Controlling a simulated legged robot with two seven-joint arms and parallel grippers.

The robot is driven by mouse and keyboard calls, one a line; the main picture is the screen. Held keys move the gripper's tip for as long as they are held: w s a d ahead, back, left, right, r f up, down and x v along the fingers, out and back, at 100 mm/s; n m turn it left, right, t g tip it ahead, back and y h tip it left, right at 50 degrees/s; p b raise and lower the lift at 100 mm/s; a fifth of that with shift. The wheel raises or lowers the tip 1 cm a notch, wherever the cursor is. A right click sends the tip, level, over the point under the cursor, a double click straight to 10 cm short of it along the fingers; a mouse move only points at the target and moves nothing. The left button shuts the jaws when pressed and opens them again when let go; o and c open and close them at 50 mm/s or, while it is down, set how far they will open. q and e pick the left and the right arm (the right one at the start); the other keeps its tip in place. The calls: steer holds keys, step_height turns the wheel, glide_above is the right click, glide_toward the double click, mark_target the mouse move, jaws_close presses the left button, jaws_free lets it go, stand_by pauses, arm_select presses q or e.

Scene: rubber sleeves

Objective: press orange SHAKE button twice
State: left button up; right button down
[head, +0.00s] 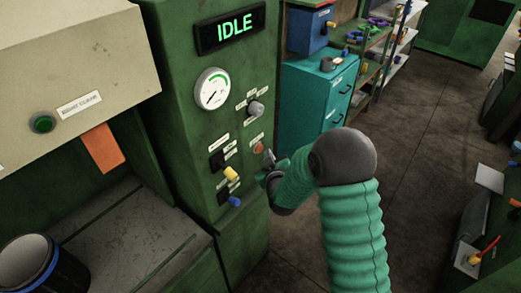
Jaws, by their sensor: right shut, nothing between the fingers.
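The orange button (259,149) is a small round button low on the right side of the green control panel (190,110). Its label is too small to read. My right gripper (268,158) is shut and empty, just right of and below the button. The fingertips are very close to the button; I cannot tell whether they touch it. My right arm, in a ribbed green sleeve, hides the area behind it. My left gripper is not in view.
The display (231,28) reads IDLE. A gauge (212,89), a grey knob (256,108), a yellow switch (231,173) and a blue switch (234,201) surround the button area. A teal cabinet (305,105) stands behind. A blue-rimmed bin (40,265) is at lower left.

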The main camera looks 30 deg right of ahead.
steer(key=s, duration=0.1)
steer(key=s+d, duration=0.1)
steer(key=s, duration=0.1)
steer(key=s+d, duration=0.1)
steer(key=shift+s+b, duration=0.3)
stand_by(2.5)
